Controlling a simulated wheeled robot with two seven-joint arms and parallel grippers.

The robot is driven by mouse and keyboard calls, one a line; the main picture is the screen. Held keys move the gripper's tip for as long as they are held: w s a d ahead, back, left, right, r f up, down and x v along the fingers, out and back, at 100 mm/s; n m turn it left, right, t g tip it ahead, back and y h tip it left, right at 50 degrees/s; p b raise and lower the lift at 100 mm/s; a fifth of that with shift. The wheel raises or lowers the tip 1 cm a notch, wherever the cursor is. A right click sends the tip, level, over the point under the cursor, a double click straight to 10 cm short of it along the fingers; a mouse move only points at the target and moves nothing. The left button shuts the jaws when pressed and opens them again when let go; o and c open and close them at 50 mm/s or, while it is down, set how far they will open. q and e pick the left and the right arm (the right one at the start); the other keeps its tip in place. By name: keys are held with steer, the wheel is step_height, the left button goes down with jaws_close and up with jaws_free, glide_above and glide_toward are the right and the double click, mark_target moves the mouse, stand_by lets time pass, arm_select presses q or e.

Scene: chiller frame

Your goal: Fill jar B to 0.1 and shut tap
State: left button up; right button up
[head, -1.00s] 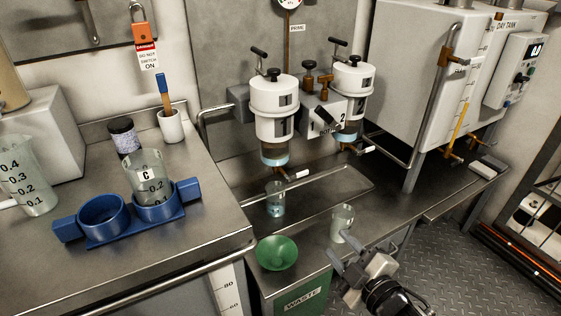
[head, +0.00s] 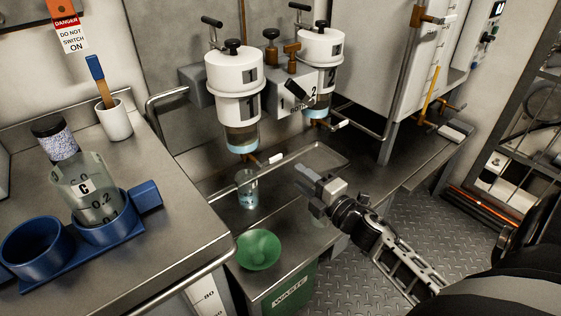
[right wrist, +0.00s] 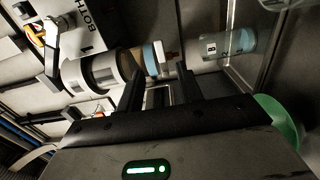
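Jar B (head: 247,190), clear with pale blue liquid low in it, stands under filter 1 (head: 233,95). Its letter B shows in the right wrist view (right wrist: 210,48); its exact level is not readable. The filter 1 tap (head: 268,160) has a brass body and a white-tipped lever; whether it is open cannot be told. My right gripper (head: 303,180) is right of jar B and the tap, apart from the jar. In the right wrist view its fingers (right wrist: 160,88) are spread with nothing clearly between them. My left gripper is not in view.
A green funnel (head: 258,250) sits at the front above the waste bin (head: 288,292). Jar C (head: 90,195) stands in a blue holder (head: 130,230) on the left bench. Filter 2 (head: 320,65) hangs right of filter 1.

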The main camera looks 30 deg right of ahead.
mark_target(278, 158)
steer(key=w, duration=0.9)
steer(key=shift+a+b, duration=0.35)
steer(key=shift+s, duration=0.1)
jaws_close()
